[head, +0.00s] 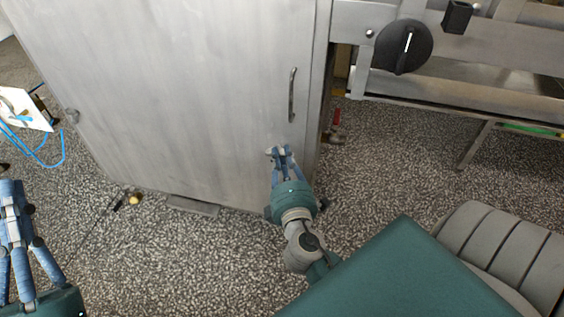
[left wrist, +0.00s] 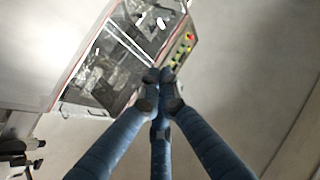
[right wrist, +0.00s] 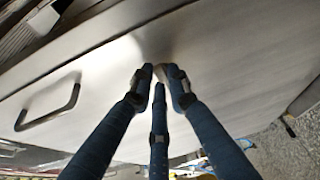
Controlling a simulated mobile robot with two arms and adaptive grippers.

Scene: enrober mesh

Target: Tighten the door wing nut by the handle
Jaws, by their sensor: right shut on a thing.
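The grey metal door (head: 190,90) fills the left and middle of the head view, with its bar handle (head: 292,95) upright near its right edge. The handle also shows at left in the right wrist view (right wrist: 48,108). My right gripper (head: 277,153) is at the door face, below the handle. It is shut on the small wing nut (right wrist: 160,73), which its fingers mostly hide. The nut's turn and its seating cannot be made out. My left gripper (head: 10,188) is at the far left, away from the door. Its fingertips (left wrist: 159,75) are together, with nothing seen between them.
A black rotary knob (head: 402,47) sits on the machine frame right of the door. A red-handled tool (head: 336,122) stands beside the door's right edge. Speckled floor (head: 385,165) is open at right.

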